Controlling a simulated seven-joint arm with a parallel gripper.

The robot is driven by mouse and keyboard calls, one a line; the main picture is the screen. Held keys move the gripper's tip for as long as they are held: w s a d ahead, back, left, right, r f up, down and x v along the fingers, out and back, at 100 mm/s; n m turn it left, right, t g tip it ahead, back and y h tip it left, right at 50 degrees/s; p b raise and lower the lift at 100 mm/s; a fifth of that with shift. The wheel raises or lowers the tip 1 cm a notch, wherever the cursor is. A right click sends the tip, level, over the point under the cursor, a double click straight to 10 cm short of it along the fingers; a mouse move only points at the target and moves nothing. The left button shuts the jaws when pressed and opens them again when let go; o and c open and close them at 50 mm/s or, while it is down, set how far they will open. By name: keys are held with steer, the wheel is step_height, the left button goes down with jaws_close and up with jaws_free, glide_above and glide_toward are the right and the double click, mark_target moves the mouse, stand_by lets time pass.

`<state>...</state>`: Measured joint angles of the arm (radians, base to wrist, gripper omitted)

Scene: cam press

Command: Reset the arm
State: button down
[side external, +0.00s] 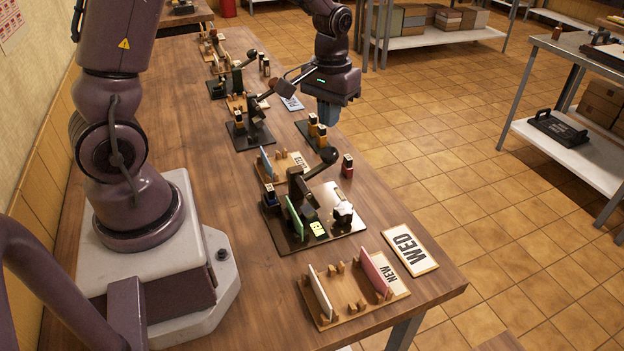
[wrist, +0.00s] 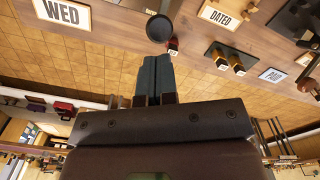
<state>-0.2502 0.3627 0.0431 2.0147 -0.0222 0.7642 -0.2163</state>
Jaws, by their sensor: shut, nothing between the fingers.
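My gripper (side external: 328,113) is shut and empty, its fingers pointing down over the right edge of the table. The wrist view also shows its closed fingers (wrist: 154,62). The nearest press (side external: 300,190) stands on a dark base plate (side external: 290,241). Its black lever arm (side external: 312,167) slants up to the right and ends in a round ball knob (side external: 328,155). The knob (wrist: 159,28) appears just beyond my fingertips in the wrist view, apart from them. A green card (side external: 293,216) stands upright at the press, and a white-topped black part (side external: 342,208) sits on the plate.
A wooden NEW tray (side external: 345,310) holds a white and a pink card. A WED sign (side external: 410,250) lies beside it. A DATED tray (side external: 280,168) with a blue card, a small stamp (side external: 347,166) and another press (side external: 252,125) stand farther back. Bare table lies left of the press.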

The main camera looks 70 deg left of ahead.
steer(key=shift+r, duration=0.35)
steer(key=shift+s+f, duration=0.1)
steer(key=shift+s, duration=0.15)
steer(key=s+d+r+m+t, duration=0.5)
steer(key=s+d+r, duration=0.5)
steer(key=s+r, duration=0.4)
steer(key=shift+s+r+m+t, duration=0.2)
steer(key=shift+r+m+t, duration=0.1)
steer(key=shift+r+m, duration=0.3)
